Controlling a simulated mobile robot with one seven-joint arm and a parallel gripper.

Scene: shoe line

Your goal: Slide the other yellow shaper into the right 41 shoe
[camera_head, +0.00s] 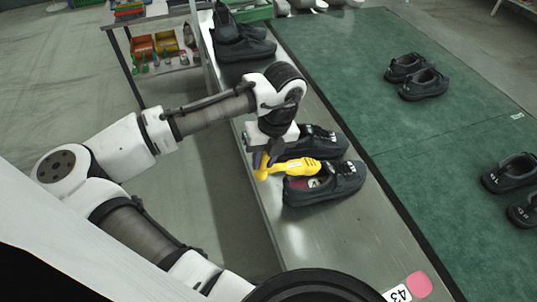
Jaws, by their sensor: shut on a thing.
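My gripper (262,160) is shut on a yellow shaper (296,168). It holds the shaper by its left end, tilted slightly, over the opening of the nearer black shoe (325,186) on the grey bench. The shaper's front end is over or close to the shoe's opening; I cannot tell whether it touches the shoe. The other black shoe (325,140) of this pair stands just behind, partly hidden by my gripper and the shaper. The size marks on these two shoes are too small to read.
The grey bench (310,245) is clear toward the front, except a white card marked 43 and a pink disc (419,285). More black shoes (243,45) stand at its far end. Pairs (424,84) stand on the green mat (420,160). A shelf with coloured bins (165,42) is at the back left.

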